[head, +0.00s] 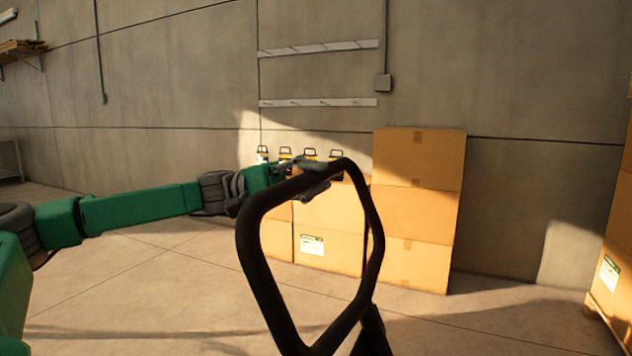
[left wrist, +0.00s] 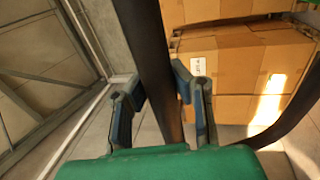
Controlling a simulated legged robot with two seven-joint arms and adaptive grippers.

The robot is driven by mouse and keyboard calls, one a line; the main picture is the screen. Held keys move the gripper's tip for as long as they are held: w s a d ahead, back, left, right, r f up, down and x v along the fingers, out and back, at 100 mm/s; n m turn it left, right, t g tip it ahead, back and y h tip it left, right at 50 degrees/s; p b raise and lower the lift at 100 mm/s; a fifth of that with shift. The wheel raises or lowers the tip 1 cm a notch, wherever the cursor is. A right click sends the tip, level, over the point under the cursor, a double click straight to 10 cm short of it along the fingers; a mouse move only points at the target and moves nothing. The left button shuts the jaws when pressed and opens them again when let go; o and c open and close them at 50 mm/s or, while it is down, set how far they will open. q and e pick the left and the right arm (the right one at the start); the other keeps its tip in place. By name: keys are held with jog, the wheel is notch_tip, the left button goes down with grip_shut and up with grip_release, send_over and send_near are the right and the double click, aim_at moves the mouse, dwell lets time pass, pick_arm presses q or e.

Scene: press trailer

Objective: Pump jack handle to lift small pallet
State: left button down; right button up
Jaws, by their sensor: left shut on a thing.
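The black looped jack handle (head: 377,235) stands upright in the middle of the head view, its shaft running down out of the frame. My left gripper (head: 312,180) is shut on the top bar of the loop, with my green arm coming in from the left. In the left wrist view the dark handle bar (left wrist: 157,60) passes between the two fingers of my left gripper (left wrist: 158,88). The pallet being lifted and the jack's lower body are not in view. My right gripper is not in view.
Stacked cardboard boxes (head: 418,200) stand against the concrete wall behind the handle, with several lanterns (head: 285,155) on the lower stack. More boxes on a wooden pallet (head: 608,318) stand at the right edge. The floor (head: 140,285) at left is clear.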

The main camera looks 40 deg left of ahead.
pick_arm(q)
jog(key=c, duration=1.4)
grip_release()
jog(key=shift+s+d+f, duration=0.1)
jog(key=shift+d+f, duration=0.05)
jog(key=shift+f, duration=0.1)
jog(key=shift+o, duration=0.5)
jog(key=v, duration=1.3)
